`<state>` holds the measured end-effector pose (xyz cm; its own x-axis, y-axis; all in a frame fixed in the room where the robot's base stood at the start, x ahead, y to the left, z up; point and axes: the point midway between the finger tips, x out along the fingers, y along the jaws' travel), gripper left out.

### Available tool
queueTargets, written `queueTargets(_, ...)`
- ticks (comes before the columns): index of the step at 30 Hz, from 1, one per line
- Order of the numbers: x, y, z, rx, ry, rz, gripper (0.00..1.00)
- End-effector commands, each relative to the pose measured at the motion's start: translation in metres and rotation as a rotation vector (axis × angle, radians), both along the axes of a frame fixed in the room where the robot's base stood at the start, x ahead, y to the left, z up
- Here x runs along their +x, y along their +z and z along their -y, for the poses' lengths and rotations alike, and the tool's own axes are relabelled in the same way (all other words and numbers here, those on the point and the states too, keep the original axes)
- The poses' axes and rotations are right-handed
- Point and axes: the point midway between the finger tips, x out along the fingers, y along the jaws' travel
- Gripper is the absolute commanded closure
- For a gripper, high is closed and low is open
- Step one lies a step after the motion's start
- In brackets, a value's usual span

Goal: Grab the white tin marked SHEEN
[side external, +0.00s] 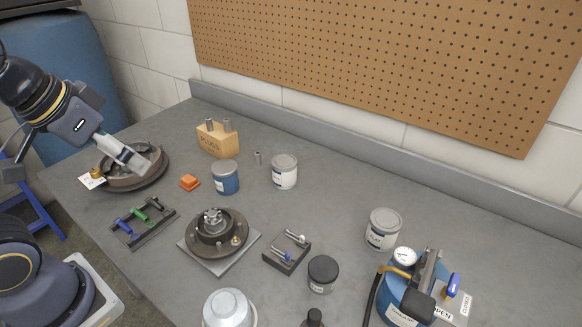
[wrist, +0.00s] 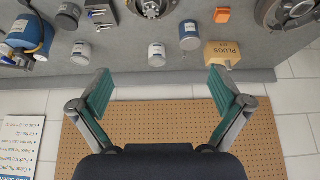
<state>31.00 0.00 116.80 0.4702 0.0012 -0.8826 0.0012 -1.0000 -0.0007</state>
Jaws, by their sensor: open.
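Two white tins with grey lids stand upright on the grey bench. One white tin (side external: 284,173) is near the back middle; it also shows in the wrist view (wrist: 157,55). The other white tin (side external: 382,232) is farther right, behind the gauge unit; it shows in the wrist view (wrist: 82,51). Their labels are too small to read surely, so I cannot tell which is marked SHEEN. My gripper (wrist: 158,82) is open and empty, its green-padded fingers spread wide. It is apart from both tins. In the side view my arm is at the upper left.
A blue tin (side external: 225,180) and wooden plug block (side external: 214,140) stand left of the back tin. A dark-lidded tin (side external: 322,275), hub on a plate (side external: 215,233) and blue gauge unit (side external: 408,295) stand in front. The pegboard (side external: 400,65) wall rises behind.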

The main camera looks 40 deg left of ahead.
Motion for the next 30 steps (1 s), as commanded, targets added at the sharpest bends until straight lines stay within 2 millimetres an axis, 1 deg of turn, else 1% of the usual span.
queueTargets(14,0.0,0.0,0.0,0.001,-0.003,0.002,0.0)
queueTargets(16,0.003,0.002,0.0,0.011,-0.023,0.014,0.0)
queueTargets(17,0.007,0.005,0.0,0.023,-0.042,0.037,0.0)
queueTargets(19,0.027,0.027,0.004,0.078,-0.109,0.125,0.0)
queueTargets(21,0.057,0.044,0.011,0.152,-0.188,0.174,0.0)
queueTargets(23,0.083,0.051,0.017,0.207,-0.241,0.193,0.0)
queueTargets(24,0.101,0.054,0.021,0.238,-0.277,0.199,0.0)
queueTargets(26,0.131,0.053,0.026,0.276,-0.328,0.203,0.0)
queueTargets(27,0.151,0.05,0.03,0.294,-0.363,0.202,0.0)
queueTargets(29,0.182,0.041,0.034,0.306,-0.411,0.197,0.0)
queueTargets(30,0.202,0.032,0.036,0.304,-0.439,0.193,0.0)
